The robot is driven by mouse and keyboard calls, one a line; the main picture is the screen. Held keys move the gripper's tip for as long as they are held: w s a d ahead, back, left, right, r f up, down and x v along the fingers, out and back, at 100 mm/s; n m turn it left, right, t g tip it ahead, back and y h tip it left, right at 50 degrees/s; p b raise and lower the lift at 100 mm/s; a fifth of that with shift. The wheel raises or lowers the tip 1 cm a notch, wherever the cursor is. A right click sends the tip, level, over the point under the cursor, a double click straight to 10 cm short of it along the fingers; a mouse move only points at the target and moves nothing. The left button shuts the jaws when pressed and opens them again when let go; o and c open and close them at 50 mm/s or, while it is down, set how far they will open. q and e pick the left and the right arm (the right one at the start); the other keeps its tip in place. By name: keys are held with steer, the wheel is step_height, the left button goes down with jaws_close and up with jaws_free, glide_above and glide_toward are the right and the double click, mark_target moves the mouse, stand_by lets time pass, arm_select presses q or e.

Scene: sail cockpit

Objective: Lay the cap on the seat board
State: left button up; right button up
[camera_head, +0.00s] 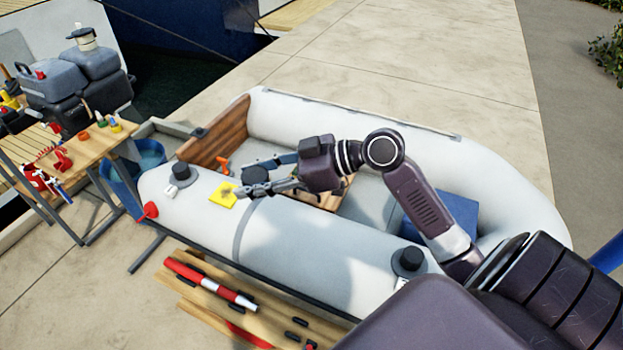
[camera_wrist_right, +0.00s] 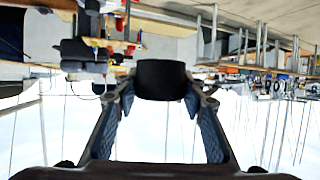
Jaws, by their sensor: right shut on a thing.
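My right gripper (camera_head: 262,178) reaches in from the right over the near tube of the inflatable boat. It is shut on a black round cap (camera_head: 255,174). In the right wrist view the cap (camera_wrist_right: 160,80) sits between the two fingertips. The cap is held in the air near a yellow patch on the tube. The wooden seat board (camera_head: 335,193) lies across the inside of the boat. It is partly hidden behind my right gripper and wrist. My left gripper is not in view.
The grey-white inflatable boat (camera_head: 330,240) has black fittings on its near tube (camera_head: 180,171). A blue box (camera_head: 455,212) is inside. A tool table (camera_head: 92,147) and blue bucket (camera_head: 150,153) stand left.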

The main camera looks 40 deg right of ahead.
arm_select(q)
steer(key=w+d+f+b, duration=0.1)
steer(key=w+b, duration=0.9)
steer(key=b, duration=0.3)
arm_select(e)
steer(key=w+d+f+m+t+h, duration=0.3)
steer(key=w+d+f+m+h, duration=0.2)
steer(key=w+d+f, duration=0.8)
steer(key=w+d+m+t+h+b, duration=0.1)
steer(key=w+d+m+h+b, duration=0.2)
steer(key=d, duration=0.8)
steer(key=d+m+h+b, duration=0.25)
steer(key=d+b, duration=0.25)
steer(key=d, duration=0.6)
steer(key=shift+n, duration=0.35)
step_height(320, 180, down, 14)
steer(key=b, duration=0.3)
steer(key=shift+f+b, duration=0.2)
steer(key=shift+b, duration=0.1)
steer(key=shift+f, duration=0.6)
step_height(320, 180, down, 3)
steer(key=shift+r+b, duration=0.1)
steer(key=shift+b, duration=0.45)
steer(key=shift+f, duration=0.95)
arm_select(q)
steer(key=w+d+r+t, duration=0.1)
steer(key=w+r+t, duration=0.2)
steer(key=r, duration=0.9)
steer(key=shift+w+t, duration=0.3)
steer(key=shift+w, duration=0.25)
